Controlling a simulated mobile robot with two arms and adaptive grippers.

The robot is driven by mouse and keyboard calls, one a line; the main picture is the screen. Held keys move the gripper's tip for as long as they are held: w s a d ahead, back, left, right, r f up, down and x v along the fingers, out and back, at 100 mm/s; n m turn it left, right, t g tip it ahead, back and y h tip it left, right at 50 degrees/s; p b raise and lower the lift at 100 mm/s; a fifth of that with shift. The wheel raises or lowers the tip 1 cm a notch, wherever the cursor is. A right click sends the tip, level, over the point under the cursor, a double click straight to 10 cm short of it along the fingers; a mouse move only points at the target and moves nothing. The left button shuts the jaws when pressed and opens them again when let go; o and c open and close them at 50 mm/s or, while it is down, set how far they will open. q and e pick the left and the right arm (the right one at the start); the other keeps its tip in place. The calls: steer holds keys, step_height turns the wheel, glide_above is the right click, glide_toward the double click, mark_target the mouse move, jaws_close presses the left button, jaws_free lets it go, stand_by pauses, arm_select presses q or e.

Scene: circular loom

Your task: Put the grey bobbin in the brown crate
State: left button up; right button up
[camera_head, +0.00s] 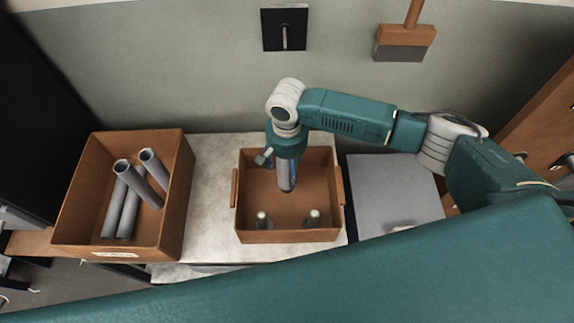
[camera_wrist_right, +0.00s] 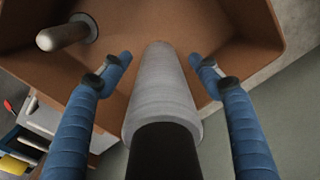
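A brown crate with side handles (camera_head: 240,220) stands on the pale worktop in the middle of the head view. My right gripper (camera_head: 286,183) points down into it. The grey bobbin (camera_wrist_right: 160,85) is between its two blue fingers in the right wrist view, with a visible gap on each side, so the right gripper (camera_wrist_right: 160,58) is open around it. The bobbin also shows under the gripper in the head view (camera_head: 286,176); whether its lower end touches the crate floor is unclear. My left gripper is out of view.
Two short pegs, left (camera_head: 262,220) and right (camera_head: 313,218), stand at the crate's near side. A larger brown box (camera_head: 172,215) at left holds several grey tubes (camera_head: 130,200). A grey panel (camera_head: 392,185) lies right of the crate. My teal body fills the bottom.

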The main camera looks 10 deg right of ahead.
step_height(320, 180, up, 12)
steer(key=shift+r+b, duration=0.15)
steer(key=shift+b, duration=0.25)
steer(key=shift+s, duration=0.15)
stand_by(0.5)
